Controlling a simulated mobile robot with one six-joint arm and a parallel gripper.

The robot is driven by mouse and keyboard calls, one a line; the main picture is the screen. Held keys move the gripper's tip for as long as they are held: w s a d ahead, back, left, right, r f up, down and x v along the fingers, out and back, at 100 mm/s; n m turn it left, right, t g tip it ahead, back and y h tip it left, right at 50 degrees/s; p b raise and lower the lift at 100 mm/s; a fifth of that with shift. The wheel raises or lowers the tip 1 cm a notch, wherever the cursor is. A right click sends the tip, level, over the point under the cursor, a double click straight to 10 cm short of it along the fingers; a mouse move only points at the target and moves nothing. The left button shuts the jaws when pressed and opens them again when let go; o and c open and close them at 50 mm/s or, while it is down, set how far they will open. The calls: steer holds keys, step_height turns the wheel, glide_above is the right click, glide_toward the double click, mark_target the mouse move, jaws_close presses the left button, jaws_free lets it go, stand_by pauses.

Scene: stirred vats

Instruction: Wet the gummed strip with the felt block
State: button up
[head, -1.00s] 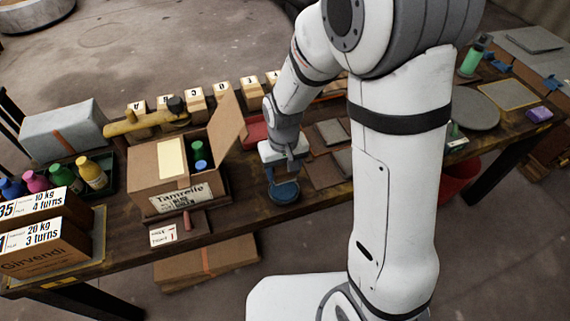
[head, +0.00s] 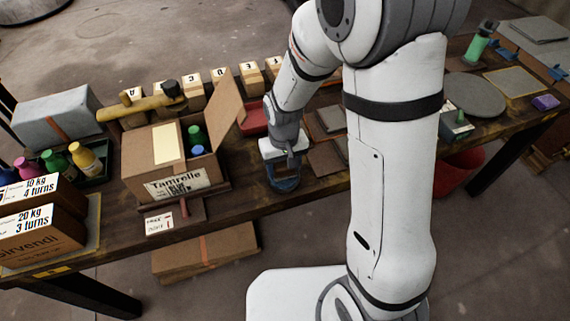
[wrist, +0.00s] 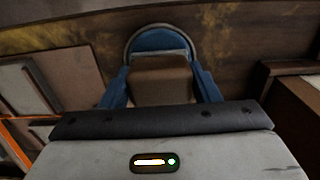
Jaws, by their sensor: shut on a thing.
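My gripper (head: 285,172) is shut on a brown block (wrist: 160,82), which looks like the felt block, between its two blue fingers in the wrist view. In the head view my gripper hides most of the block. The gripper points down into a round blue dish (head: 284,187); the dish's rim also shows beyond the block in the wrist view (wrist: 160,33). I cannot tell whether the block touches the liquid or the bottom. A pale cream strip (head: 167,143), likely the gummed strip, lies on a flap of the open carton (head: 142,160), left of my gripper.
A red tray (head: 254,117) and flat brown plates (head: 326,158) lie near the dish. Stacked boxes (head: 38,222) and colored bottles (head: 83,157) crowd the left end of the table.

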mark_target(284, 162)
steer(key=shift+f+b, duration=0.5)
steer(key=shift+f, duration=0.05)
stand_by(1.5)
steer(key=shift+r+p, duration=2.65)
steer(key=shift+r, duration=0.95)
steer(key=shift+f, duration=0.1)
